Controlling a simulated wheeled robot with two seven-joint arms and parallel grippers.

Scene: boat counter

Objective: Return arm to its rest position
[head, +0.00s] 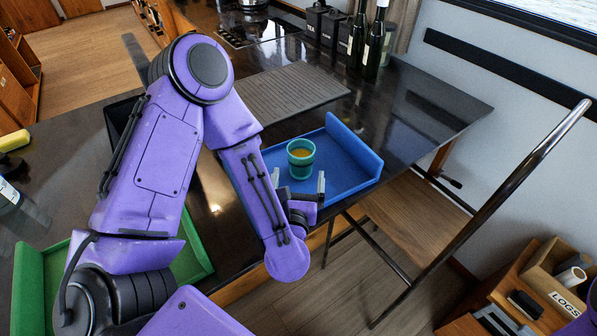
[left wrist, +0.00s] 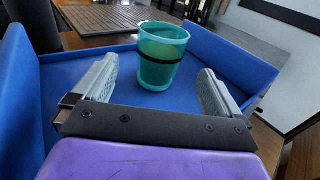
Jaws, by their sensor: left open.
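My left arm (head: 160,150) is purple and reaches across the dark counter from the left. My left gripper (head: 303,186) is open and empty, low over the near part of a blue tray (head: 352,150). A teal cup (head: 301,165) with a dark band stands upright on the tray, just beyond the fingertips. In the left wrist view the cup (left wrist: 161,58) shows ahead, between the lines of the two spread fingers (left wrist: 157,85), and they look apart from it. The cup holds something brownish in the head view. My right gripper is not in view.
A green tray (head: 30,285) sits at the left, partly behind my arm. Dark bottles (head: 374,45) and canisters (head: 315,20) stand at the back. A grey ribbed mat (head: 290,92) lies behind the blue tray. A chair (head: 415,215) with a metal rail stands right of the counter.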

